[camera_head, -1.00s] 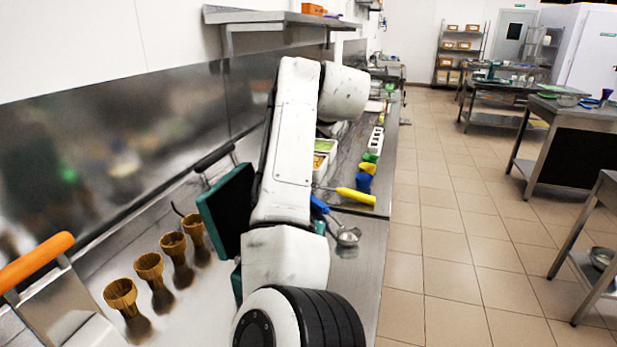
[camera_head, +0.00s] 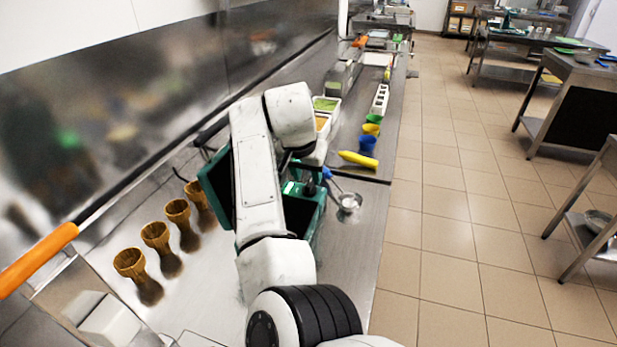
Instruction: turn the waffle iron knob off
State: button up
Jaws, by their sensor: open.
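The waffle iron (camera_head: 309,217) is a dark green appliance on the steel counter. Its lid (camera_head: 216,192) stands raised to the left, and a pale lit patch shows on its body. My white arm crosses in front of it and hides much of it. I cannot make out the knob. My gripper (camera_head: 306,175) is dark, small and partly hidden at the end of the arm, over the back of the waffle iron body. It is open, and nothing shows between its fingers. Whether it touches the iron I cannot tell.
A ladle (camera_head: 348,202) with a blue handle lies right of the iron. The tiled floor (camera_head: 450,250) to the right is clear.

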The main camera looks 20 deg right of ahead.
aim_at(309, 183)
jog(key=shift+x, duration=1.55)
grip_shut()
